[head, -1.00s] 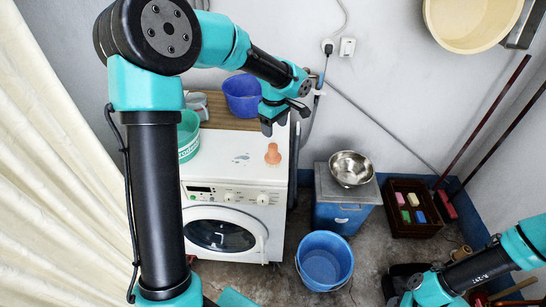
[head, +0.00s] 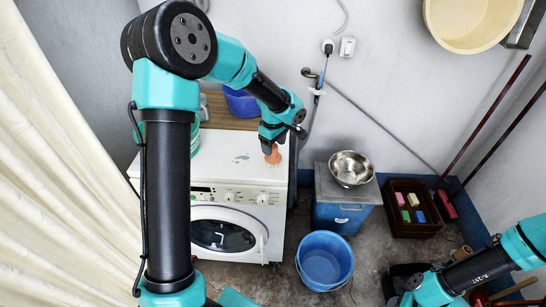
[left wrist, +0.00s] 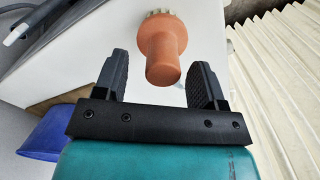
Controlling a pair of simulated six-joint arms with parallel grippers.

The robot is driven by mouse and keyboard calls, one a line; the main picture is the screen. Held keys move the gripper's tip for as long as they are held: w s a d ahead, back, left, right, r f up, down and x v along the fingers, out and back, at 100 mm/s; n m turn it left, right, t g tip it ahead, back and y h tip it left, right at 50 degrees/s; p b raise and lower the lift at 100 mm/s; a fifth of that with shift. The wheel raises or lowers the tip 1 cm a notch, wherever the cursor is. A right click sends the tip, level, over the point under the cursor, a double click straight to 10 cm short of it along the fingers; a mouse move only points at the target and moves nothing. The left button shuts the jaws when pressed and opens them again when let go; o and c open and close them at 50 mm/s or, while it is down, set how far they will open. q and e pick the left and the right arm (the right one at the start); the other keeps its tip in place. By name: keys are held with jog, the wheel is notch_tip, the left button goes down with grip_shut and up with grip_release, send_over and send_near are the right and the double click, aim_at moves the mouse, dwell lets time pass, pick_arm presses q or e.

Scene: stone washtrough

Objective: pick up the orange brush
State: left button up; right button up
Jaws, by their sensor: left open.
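The orange brush (head: 273,155) stands upright on top of the white washing machine, near its right edge. My left gripper (head: 271,146) is open just above it and hides part of the handle in the head view. In the left wrist view, the brush (left wrist: 162,45) has its rounded handle toward the gripper and pale bristles at the far end. The handle lies between the two dark fingers of the left gripper (left wrist: 160,68), with a gap on both sides. My right gripper (head: 408,288) is low at the right; its fingers do not show clearly.
The washing machine (head: 240,220) has a blue tub (head: 240,104) at its back, partly hidden by my arm. A metal bowl (head: 351,168) stands on a blue cabinet (head: 340,215) to the right. A blue bucket (head: 325,262) stands on the floor. A pipe runs along the wall.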

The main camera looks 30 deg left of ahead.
pick_arm(q)
jog(key=shift+s+f, duration=0.15)
jog(key=shift+f, duration=1.75)
jog(key=shift+c, duration=0.4)
jog(key=c, duration=0.9)
jog(key=shift+r, duration=0.1)
jog(key=shift+c, duration=0.2)
jog(key=shift+r, duration=0.5)
notch_tip(320, 180, up, 3)
jog(key=shift+f, duration=0.15)
jog(key=s+d, duration=0.4)
jog(key=s, duration=0.3)
jog(key=s+d+r, duration=0.1)
jog(key=s+d, duration=0.3)
jog(key=s, duration=0.3)
jog(key=shift+w+a+r, duration=0.1)
